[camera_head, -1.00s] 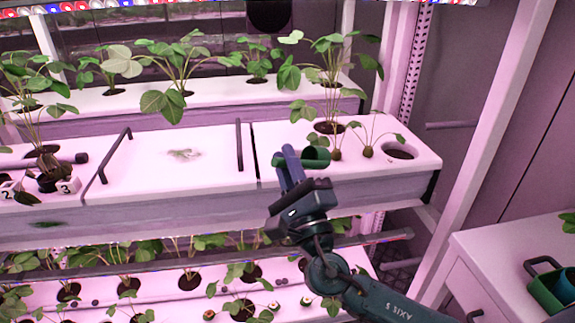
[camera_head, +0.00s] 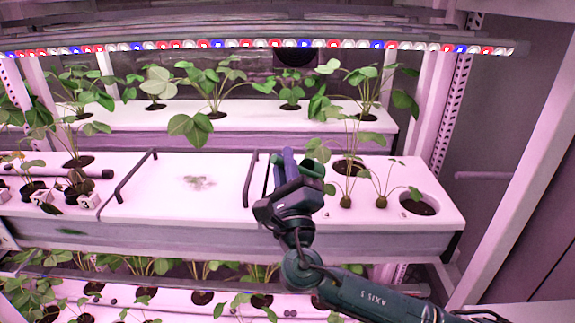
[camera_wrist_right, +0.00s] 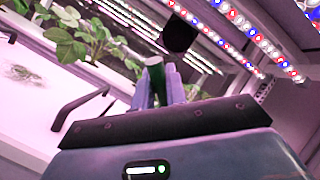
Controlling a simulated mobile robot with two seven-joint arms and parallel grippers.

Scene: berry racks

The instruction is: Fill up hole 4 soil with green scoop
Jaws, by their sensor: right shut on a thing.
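My right gripper (camera_head: 290,164) is shut on the green scoop (camera_head: 312,168), above the white planter at the seam beside the lid's right handle. In the right wrist view, the dark green scoop (camera_wrist_right: 156,80) stands between the two purple fingers (camera_wrist_right: 156,84). The scoop's inside is hidden, so I cannot tell if it holds soil. A round hole (camera_head: 418,205) with dark soil below its rim and no plant is at the planter's right end, apart from and to the right of the gripper. Its number is not readable. My left gripper is out of view.
Small seedlings (camera_head: 382,200) stand just left of the empty hole, with a taller plant behind them. A white lid (camera_head: 190,185) with two dark handles covers the planter's middle. Numbered white cubes (camera_head: 85,202) and plants are at left. An LED strip (camera_head: 250,44) crosses overhead.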

